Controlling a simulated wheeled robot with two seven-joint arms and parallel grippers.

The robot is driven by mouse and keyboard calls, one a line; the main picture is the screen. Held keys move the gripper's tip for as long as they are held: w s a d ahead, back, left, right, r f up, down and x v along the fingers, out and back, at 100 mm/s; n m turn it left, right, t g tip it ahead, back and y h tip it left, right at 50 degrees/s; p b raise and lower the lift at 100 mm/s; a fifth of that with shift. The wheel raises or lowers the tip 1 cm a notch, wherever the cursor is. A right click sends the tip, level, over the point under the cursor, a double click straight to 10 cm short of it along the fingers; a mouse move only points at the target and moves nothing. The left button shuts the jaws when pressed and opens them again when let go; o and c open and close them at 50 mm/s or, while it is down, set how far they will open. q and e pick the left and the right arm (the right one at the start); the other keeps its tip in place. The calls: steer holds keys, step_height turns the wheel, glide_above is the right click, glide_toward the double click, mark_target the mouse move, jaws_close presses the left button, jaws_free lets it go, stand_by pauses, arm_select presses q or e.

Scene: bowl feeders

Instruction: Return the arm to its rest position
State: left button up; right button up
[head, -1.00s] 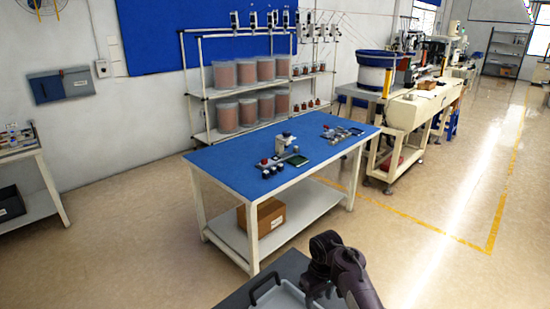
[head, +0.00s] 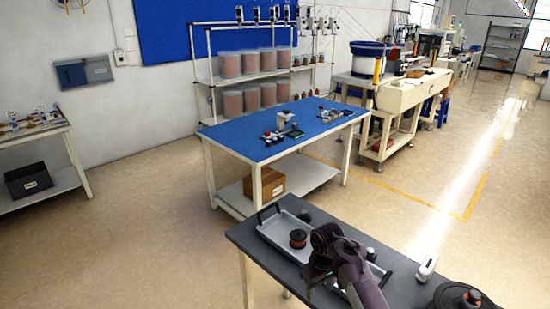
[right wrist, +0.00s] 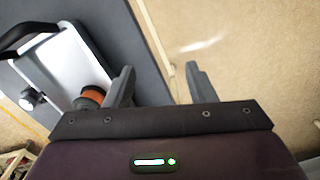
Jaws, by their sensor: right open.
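My right arm comes in at the bottom of the head view, over the near dark grey table (head: 243,238). My right gripper (head: 312,282) points down at the near side of the white tray. In the right wrist view the two fingers of the gripper (right wrist: 158,78) stand apart with nothing between them. The left finger is beside an orange and black spool (right wrist: 90,97) in that view; I cannot tell whether they touch. My left gripper is not in view.
The white tray (head: 268,236) has black handles and holds a spool (head: 298,239); my arm hides part of it. A white device (head: 427,268) and a dark round object (head: 465,297) are right of it. A blue-topped table (head: 235,137) with small parts stands beyond.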

steer(key=s+d+f+m+b, duration=0.1)
steer(key=s+f, duration=0.6)
steer(key=f, duration=0.4)
steer(key=s+d+f+y+b, duration=0.1)
steer(key=s+f, duration=0.6)
steer(key=f, duration=0.4)
steer(key=s+d+f+m+b, duration=0.1)
steer(key=s+f+b, duration=0.1)
steer(key=s+f, duration=0.65)
arm_select(q)
step_height(320, 180, down, 6)
steer(key=b, duration=0.2)
steer(key=shift+s+f, duration=0.25)
steer(key=shift+s, duration=0.15)
arm_select(e)
steer(key=s+d+f, duration=0.2)
steer(key=s+f, duration=0.3)
steer(key=s, duration=0.4)
steer(key=s+d+f, duration=0.3)
steer(key=s+f, duration=0.3)
steer(key=s, duration=0.4)
steer(key=s+d+f+m+t+h, duration=0.1)
steer(key=s+d+f, duration=0.1)
steer(key=s+f, duration=0.3)
steer(key=s, duration=0.4)
steer(key=shift+s+d+f, duration=0.15)
steer(key=shift+d+f, duration=0.05)
steer(key=shift+d, duration=0.1)
arm_select(q)
steer(key=shift+s, duration=0.1)
